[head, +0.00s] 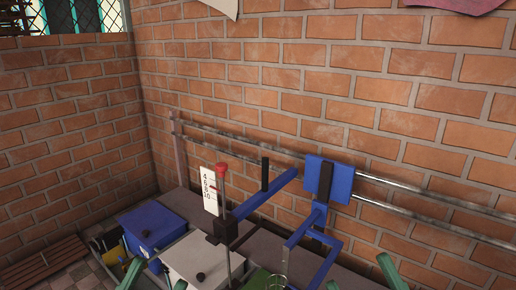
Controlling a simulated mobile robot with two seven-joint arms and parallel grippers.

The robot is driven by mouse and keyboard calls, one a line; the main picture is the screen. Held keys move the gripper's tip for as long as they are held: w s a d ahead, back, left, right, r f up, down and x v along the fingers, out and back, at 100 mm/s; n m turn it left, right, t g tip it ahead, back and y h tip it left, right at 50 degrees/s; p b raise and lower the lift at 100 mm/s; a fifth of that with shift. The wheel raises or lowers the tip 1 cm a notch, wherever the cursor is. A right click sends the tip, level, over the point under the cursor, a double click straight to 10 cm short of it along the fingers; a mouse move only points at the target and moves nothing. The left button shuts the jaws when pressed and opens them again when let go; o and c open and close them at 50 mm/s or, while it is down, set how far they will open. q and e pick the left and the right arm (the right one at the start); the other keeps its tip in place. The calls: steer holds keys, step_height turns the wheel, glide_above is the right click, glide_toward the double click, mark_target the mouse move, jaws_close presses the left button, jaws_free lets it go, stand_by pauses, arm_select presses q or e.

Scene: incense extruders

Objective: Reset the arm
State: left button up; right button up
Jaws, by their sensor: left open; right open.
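A blue arm (262,196) slants from a black block (224,229) up to the right, with a black upright handle (265,173) on it. A second blue bracket (303,228) with a fork-like end stands to its right, below a blue plate (341,179) on the wall rails. A red-topped rod (224,200) stands upright by the block, in front of a white number scale (209,191). My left gripper (156,278) shows as two green fingers, spread apart, at the bottom left. My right gripper (361,278) shows likewise at the bottom right. Both look empty and apart from the blue arm.
Metal rails (420,190) run along the brick wall (300,90). A wooden slatted piece (45,264) lies at far left. The bottom is cut off.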

arm_select(q)
steer(key=w+a+f+n+g+y+p, duration=0.3)
steer(key=w+f+n+g+y+p, duration=0.5)
steer(key=p, duration=0.9)
arm_select(e)
steer(key=w+d+f+m+g+h, duration=0.3)
steer(key=w+f+m+g+h, duration=0.35)
steer(key=h, duration=0.35)
arm_select(q)
steer(key=s+a+f+n+g+y+p, duration=0.1)
steer(key=s+f+g+y+p, duration=0.3)
steer(key=s+p, duration=0.7)
step_height(320, 180, down, 2)
steer(key=shift+a+f+g+p, duration=0.25)
steer(key=shift+g+p, duration=0.15)
steer(key=shift+p, duration=0.35)
arm_select(e)
steer(key=s+d+f+m+g+h, duration=0.1)
steer(key=s+f+m+g+h, duration=0.1)
steer(key=s+f+g, duration=0.4)
steer(key=s+f+m, duration=0.1)
steer(key=s+f, duration=0.1)
steer(key=s, duration=0.1)
steer(key=shift+d+f, duration=0.2)
steer(key=shift+f, duration=0.1)
steer(key=shift+s+g, duration=0.1)
steer(key=shift+g, duration=0.15)
